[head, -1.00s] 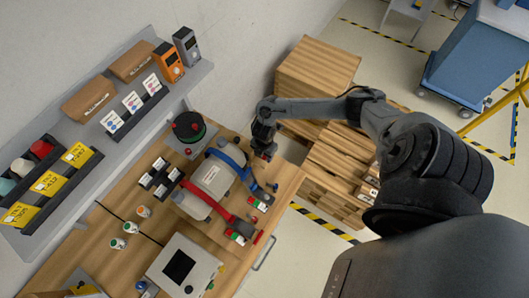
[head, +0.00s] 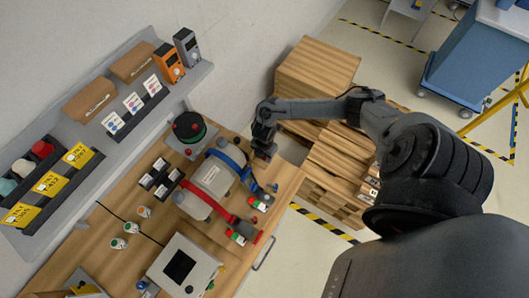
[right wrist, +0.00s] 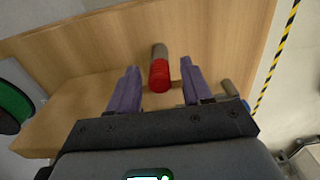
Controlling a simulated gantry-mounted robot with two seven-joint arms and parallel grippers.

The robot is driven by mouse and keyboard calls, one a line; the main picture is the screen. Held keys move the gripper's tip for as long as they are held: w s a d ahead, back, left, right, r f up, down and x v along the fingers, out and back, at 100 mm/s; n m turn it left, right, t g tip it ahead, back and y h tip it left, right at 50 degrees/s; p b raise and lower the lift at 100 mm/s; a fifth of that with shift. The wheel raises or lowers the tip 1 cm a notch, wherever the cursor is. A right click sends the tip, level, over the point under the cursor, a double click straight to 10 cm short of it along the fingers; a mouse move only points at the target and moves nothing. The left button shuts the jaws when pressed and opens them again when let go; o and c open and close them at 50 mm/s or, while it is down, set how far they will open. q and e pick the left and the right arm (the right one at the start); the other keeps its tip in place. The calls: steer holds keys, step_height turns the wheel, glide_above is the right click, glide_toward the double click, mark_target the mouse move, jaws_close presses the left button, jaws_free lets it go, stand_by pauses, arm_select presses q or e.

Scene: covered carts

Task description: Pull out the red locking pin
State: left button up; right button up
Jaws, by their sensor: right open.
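The red locking pin (right wrist: 160,76) shows in the right wrist view as a red grip with a grey-brown cylindrical end. A small bit of red also shows under my right gripper (head: 264,145) in the head view. In the right wrist view my right gripper (right wrist: 159,88) is open, with one purple finger on each side of the pin and a gap between pin and fingers. Whatever the pin sits in cannot be made out. My left gripper is not in view.
A grey cylindrical unit (head: 208,183) with a blue strap (head: 226,158) and a red strap (head: 208,203) lies on the wooden bench (head: 285,182), close to my right gripper. A black-and-green round device (head: 189,130) stands behind. Wooden crates (head: 316,75) stand beyond the bench.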

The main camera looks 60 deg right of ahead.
stand_by(0.3)
jaws_close()
steer(key=shift+r, duration=0.15)
steer(key=shift+r+p, duration=1.45)
steer(key=shift+p, duration=0.2)
steer(key=shift+r+p, duration=0.35)
steer(key=shift+r, duration=0.3)
steer(key=shift+r+p, duration=0.45)
steer(key=shift+r, duration=0.35)
